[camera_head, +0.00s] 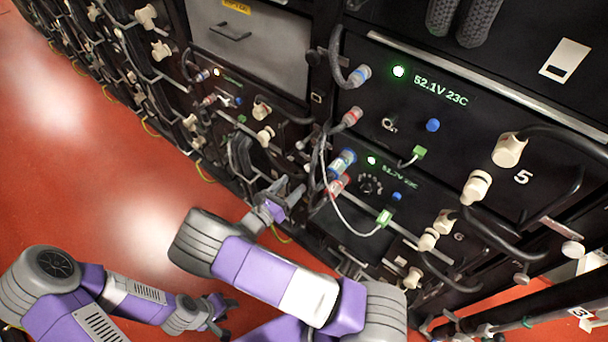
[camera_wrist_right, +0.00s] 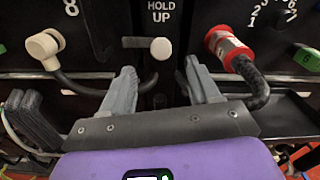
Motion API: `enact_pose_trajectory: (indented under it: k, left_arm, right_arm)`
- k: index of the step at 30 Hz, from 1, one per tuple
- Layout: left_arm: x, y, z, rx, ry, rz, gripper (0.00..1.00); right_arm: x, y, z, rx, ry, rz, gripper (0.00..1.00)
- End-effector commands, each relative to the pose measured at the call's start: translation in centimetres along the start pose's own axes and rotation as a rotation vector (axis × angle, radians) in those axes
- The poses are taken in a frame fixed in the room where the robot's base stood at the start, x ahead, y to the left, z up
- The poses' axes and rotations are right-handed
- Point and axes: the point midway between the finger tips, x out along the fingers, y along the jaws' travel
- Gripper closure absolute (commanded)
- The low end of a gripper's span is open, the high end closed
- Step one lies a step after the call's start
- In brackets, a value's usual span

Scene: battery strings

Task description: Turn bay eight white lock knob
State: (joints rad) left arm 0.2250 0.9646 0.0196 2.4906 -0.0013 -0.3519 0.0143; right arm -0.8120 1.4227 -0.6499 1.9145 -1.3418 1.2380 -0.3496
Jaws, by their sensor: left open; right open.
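In the right wrist view, a white-ended knob (camera_wrist_right: 163,47) on a short grey bar stands out from the black panel below a "HOLD UP" label. An "8" (camera_wrist_right: 69,8) is printed to its left. My right gripper (camera_wrist_right: 158,78) is open and empty, with one finger on each side of the knob and below it in the picture. I cannot tell whether either finger touches it. In the head view my right gripper (camera_head: 280,200) is close to the lower front of the rack, and the knob cannot be picked out there. My left gripper (camera_head: 214,314) is open and empty, low over the floor, away from the rack.
A cream elbow plug (camera_wrist_right: 45,47) with a black cable is left of the knob. A red connector (camera_wrist_right: 226,45) with a thick cable is on the right. Black racks (camera_head: 470,150) with cables and plugs fill the right side. The red floor (camera_head: 90,150) is clear.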

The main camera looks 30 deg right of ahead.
Motion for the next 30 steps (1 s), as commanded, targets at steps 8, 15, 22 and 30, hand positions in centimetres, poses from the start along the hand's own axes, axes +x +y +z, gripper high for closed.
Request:
enact_pose_trajectory:
  k: [8,15,22,30]
  left_arm:
    - [1.0,-0.4,-0.1,0.000,0.000,0.000,0.57]
    - [1.5,-0.6,-0.1,0.000,0.000,0.000,0.57]
    - [1.5,-0.6,-0.1,0.000,0.000,0.000,0.57]
    - [1.5,-0.6,-0.1,0.000,0.000,0.000,0.57]
  right_arm:
    - [4.3,-0.1,-0.2,0.000,0.000,-0.004,0.39]
    - [6.8,-0.1,-0.1,-0.001,0.002,-0.002,0.39]
    - [7.1,-0.1,-0.1,0.000,0.004,-0.002,0.39]
    - [7.0,-0.1,-0.1,0.000,0.004,-0.002,0.68]
